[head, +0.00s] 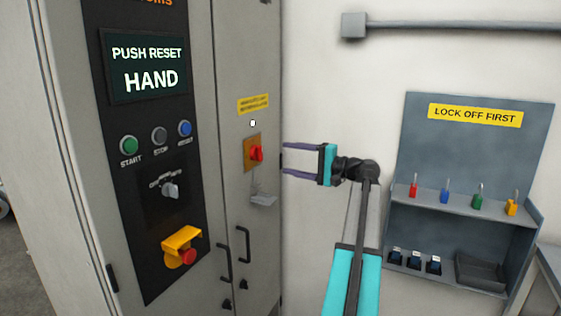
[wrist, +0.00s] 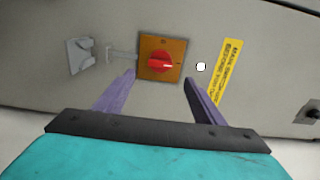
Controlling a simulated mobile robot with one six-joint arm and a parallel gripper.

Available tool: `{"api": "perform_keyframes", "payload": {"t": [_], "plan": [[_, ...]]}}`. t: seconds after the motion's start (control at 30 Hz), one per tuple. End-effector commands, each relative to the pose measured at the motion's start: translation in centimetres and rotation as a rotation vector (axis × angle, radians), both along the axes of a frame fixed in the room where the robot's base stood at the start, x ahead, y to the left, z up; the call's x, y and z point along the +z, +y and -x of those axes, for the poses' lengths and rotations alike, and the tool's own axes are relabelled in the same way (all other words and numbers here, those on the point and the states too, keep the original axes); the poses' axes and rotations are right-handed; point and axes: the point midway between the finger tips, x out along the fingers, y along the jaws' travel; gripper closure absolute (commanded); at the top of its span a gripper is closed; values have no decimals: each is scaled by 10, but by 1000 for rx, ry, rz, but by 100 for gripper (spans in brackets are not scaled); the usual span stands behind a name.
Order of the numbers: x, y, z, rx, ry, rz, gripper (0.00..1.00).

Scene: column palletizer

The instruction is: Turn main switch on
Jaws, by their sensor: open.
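The main switch is a red rotary knob (head: 256,153) on an orange-yellow plate (head: 249,155) on the grey cabinet's side. In the wrist view the knob (wrist: 160,64) lies between my two purple fingers, beyond their tips. Its handle lies lengthwise across the wrist picture. My gripper (head: 284,160) is open and empty, just to the right of the knob in the head view. In the wrist view my gripper (wrist: 159,74) points at the plate. Whether the fingertips touch the cabinet cannot be told.
A display (head: 146,72) reads "PUSH RESET HAND". Below it are buttons, a selector (head: 170,190) and a red emergency stop (head: 187,257). A small grey bracket (head: 263,200) sticks out under the switch. A padlock shelf (head: 455,200) hangs at right. A white lamp (head: 253,123) sits above the switch.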

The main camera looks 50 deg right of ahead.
Motion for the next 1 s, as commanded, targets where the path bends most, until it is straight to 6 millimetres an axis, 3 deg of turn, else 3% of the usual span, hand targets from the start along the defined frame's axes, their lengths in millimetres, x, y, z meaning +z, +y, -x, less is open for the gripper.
{"api": "perform_keyframes", "payload": {"t": [0.3,1.0], "plan": [[0,-6,27,0,0,0,37],[0,-7,28,0,0,0,37]]}}
